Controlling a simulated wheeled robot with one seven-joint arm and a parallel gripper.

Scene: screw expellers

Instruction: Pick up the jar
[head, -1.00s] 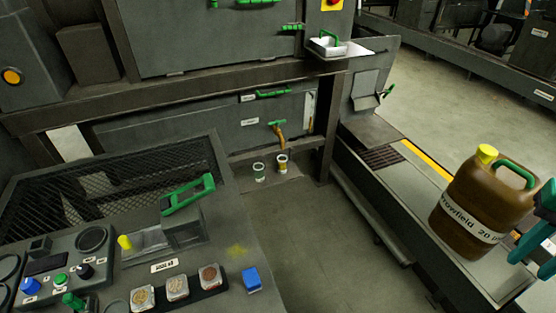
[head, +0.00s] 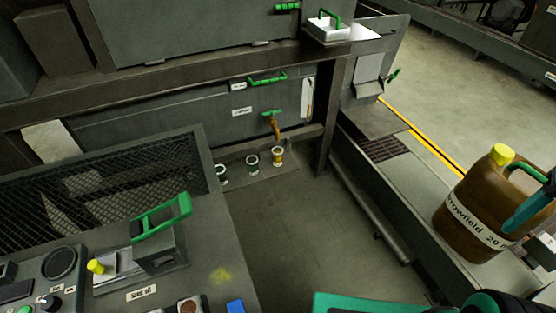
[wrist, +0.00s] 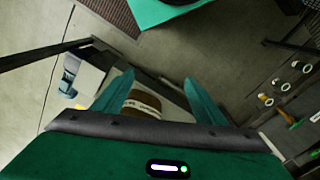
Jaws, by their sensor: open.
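Small open jars stand in a row on the floor-level ledge by the brown tap in the head view: one at left (head: 222,172), one in the middle (head: 252,163), and one under the spout with yellowish contents (head: 278,156). Which jar is meant, I cannot tell. They also show small at the right of the wrist view (wrist: 266,99). My gripper (wrist: 159,78) is open and empty, far from these jars. A teal finger shows at the head view's right edge, overlapping the brown jug (head: 475,215). The jug appears between the fingers in the wrist view (wrist: 146,105); contact is unclear.
The tap (head: 274,126) hangs above the jars. A control bench (head: 190,280) with a mesh guard stands at left. A dark post (head: 329,130) rises right of the jars. The grey floor (head: 290,225) before them is clear.

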